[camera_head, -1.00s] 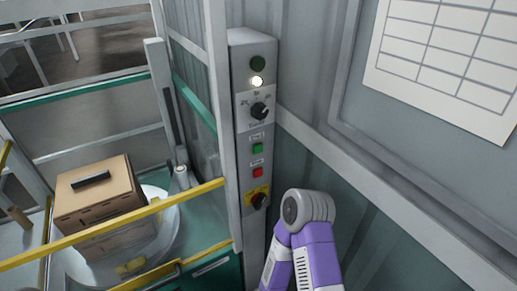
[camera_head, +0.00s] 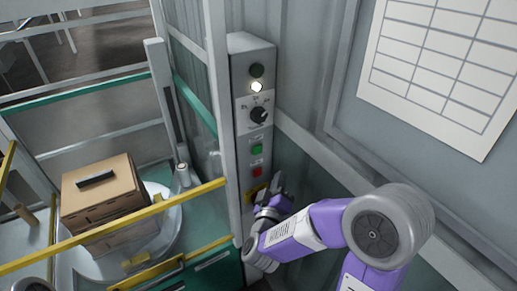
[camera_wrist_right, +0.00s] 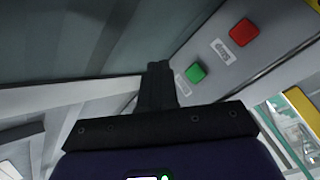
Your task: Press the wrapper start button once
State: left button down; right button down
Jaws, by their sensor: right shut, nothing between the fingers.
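The wrapper's control panel (camera_head: 246,130) is a tall narrow grey box. It carries a green button (camera_head: 257,149) with a red button (camera_head: 257,172) below it. Both also show in the right wrist view, the green button (camera_wrist_right: 195,72) nearer my fingers and the red button (camera_wrist_right: 243,32) farther off. My right gripper (camera_head: 277,180) is just right of the panel's lower part, lower than the green button. It is shut and empty. In the wrist view its closed fingertips (camera_wrist_right: 158,65) point past the green button's left side and appear apart from it. My left gripper is out of view.
The panel also has a dark lamp (camera_head: 257,70), a lit white lamp (camera_head: 257,87), a black selector knob (camera_head: 258,114) and a yellow plate (camera_head: 255,191). A yellow rail (camera_head: 120,222) crosses before a carton (camera_head: 101,190) on the turntable. A wall stands close on the right.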

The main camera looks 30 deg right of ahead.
aim_at(257, 150)
jog(key=shift+s+d+r, duration=0.1)
jog(key=shift+s+r, duration=0.1)
jog(key=shift+r, duration=0.1)
jog(key=w+p, duration=0.3)
jog(key=w, duration=0.6)
jog(key=shift+a+p, duration=0.3)
jog(key=shift+a, duration=0.05)
dwell(1.9)
jog(key=shift+w, duration=0.35)
